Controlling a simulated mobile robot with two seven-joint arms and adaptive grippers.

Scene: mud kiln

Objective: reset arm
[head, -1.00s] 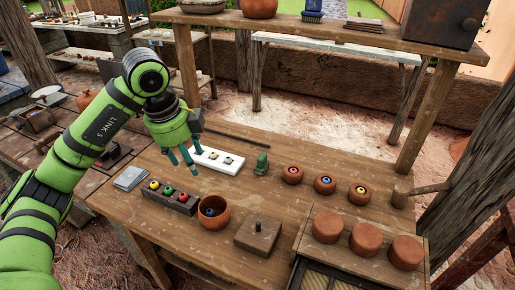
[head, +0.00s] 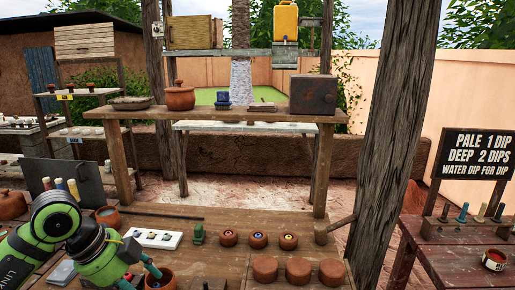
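My green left arm comes in at the lower left of the head view. Its gripper (head: 141,277) points down over the workbench (head: 205,270), beside a round clay pot (head: 162,276) at the bottom edge. Its teal fingers stand apart with nothing seen between them, though the tips are partly cut off by the frame. My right gripper is not in view.
On the bench are a white strip (head: 156,238), a green figure (head: 198,233), several small clay bowls (head: 258,240) and lidded clay pots (head: 298,268). A wooden post (head: 395,120) rises at right, near a side table (head: 460,250) and a black sign (head: 484,155).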

